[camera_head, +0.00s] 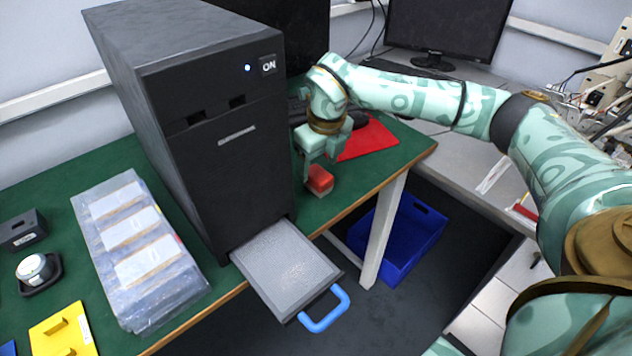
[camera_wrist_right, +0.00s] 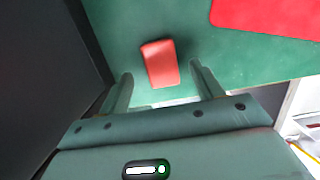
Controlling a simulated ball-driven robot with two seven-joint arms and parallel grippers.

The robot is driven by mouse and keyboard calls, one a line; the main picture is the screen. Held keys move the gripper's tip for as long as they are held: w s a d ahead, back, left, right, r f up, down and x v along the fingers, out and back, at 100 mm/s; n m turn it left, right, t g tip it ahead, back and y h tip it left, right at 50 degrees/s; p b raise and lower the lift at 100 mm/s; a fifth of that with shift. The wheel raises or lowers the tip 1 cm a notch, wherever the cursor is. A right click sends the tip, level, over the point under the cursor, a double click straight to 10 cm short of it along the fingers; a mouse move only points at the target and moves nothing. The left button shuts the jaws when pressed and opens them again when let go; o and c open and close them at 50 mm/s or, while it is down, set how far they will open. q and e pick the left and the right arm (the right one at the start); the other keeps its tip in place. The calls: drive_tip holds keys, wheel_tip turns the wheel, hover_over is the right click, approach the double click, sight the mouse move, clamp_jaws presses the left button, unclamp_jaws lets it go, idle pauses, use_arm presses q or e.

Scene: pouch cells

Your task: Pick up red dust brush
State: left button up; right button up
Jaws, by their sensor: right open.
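The red dust brush (camera_head: 319,180) is a small red block with a pale lower part. It stands on the green table (camera_head: 60,190) just right of the black machine, close to the table's front edge. My right gripper (camera_head: 319,160) is just above and behind it in the head view. In the right wrist view the brush (camera_wrist_right: 160,63) lies ahead of the two fingertips (camera_wrist_right: 161,78), between their lines and slightly tilted. The right gripper is open and empty. My left gripper is not in view.
The tall black machine (camera_head: 190,110) stands close left of the right gripper, its grey tray (camera_head: 285,268) with a blue handle pulled out. A red mat (camera_head: 372,138) lies behind the brush. A blue bin (camera_head: 415,235) is on the floor. Bagged pouches (camera_head: 135,250) lie at left.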

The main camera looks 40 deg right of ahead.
sight(317, 173)
drive_tip(key=f, duration=0.1)
drive_tip(key=f+b, duration=0.1)
drive_tip(key=f, duration=0.1)
drive_tip(key=f+b, duration=0.1)
drive_tip(key=shift+w+f, duration=0.35)
drive_tip(key=shift+r, duration=0.2)
drive_tip(key=shift+c, duration=1.3)
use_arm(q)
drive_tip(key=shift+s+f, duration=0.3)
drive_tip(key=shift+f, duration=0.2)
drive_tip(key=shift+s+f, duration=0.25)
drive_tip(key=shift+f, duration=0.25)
use_arm(e)
drive_tip(key=c, duration=0.9)
